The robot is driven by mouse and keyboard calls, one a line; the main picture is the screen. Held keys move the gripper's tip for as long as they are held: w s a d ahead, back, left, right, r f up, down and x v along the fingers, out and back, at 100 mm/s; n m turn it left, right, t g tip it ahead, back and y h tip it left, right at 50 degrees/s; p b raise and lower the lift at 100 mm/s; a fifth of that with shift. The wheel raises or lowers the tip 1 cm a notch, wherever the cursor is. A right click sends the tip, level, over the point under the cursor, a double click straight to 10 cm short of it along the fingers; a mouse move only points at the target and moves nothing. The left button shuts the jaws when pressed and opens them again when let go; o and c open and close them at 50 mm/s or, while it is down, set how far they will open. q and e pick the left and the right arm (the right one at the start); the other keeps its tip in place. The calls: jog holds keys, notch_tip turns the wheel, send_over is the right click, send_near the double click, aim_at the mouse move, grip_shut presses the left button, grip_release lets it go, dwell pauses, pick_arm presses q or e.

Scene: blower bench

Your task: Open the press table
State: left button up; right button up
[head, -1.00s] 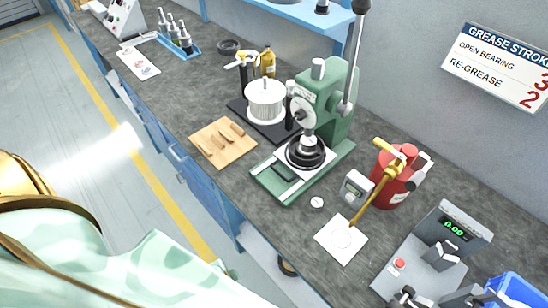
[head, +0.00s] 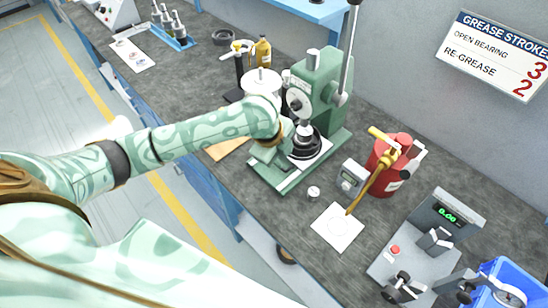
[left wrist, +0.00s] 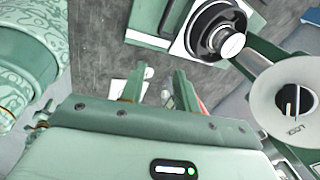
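The green press (head: 325,85) stands on the bench with its long lever upright at the right. Its table, at the base, is a pale plate (head: 295,172) with a black round seat (head: 318,147) under the ram. A pale dial with a dark knob (head: 299,101) is on the press; the left wrist view shows a round face with a black knob (left wrist: 291,101). My left gripper (head: 272,155) is low at the near left side of the press. In the left wrist view its two green fingers (left wrist: 157,87) are apart with nothing seen between them. My right gripper is not in view.
A wooden board (head: 228,148) is partly hidden by my left arm. A white pot (head: 262,82) stands behind it. Right of the press are a red can (head: 385,172), a small meter (head: 350,177), a white sheet (head: 337,227) and a grey device with a green display (head: 447,222).

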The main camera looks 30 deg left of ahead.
pick_arm(q)
jog(key=w+a+r+m+g+y, duration=0.1)
jog(key=w+a+r+m, duration=0.1)
jog(key=a+r, duration=0.35)
jog(key=b+x, duration=0.2)
jog(key=x, duration=0.3)
jog(key=b+x, duration=0.2)
jog(key=x, duration=0.4)
jog(key=b+x, duration=0.2)
jog(key=x, duration=0.3)
jog(key=shift+s+d+f+b, duration=0.1)
jog(key=shift+s+f+b, duration=0.2)
jog(key=shift+b, duration=0.1)
grip_shut()
